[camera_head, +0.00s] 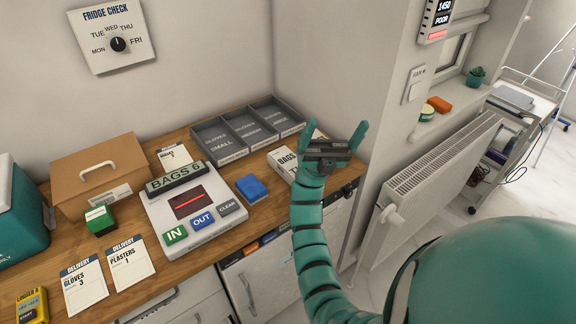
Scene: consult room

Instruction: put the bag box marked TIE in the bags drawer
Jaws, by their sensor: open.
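A white box with lettering that starts "BAGS" (282,162) lies on the wooden counter near its right end. My gripper and arm hide part of it, and I cannot read TIE on it. My gripper (335,133) is open and empty, with teal fingers pointing up the picture, just right of this box. I cannot tell whether they touch. Below the counter edge is a narrow dark opening (268,238) with orange and blue items showing. I see no readable label there, so I cannot tell whether it is the bags drawer.
A counting device reading "BAGS 6" (190,205) and a blue block (251,187) stand left of the box. A grey tray of glove compartments (222,145) is behind. A cardboard box (98,172) and delivery cards are further left. A wall and radiator (435,180) bound the right.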

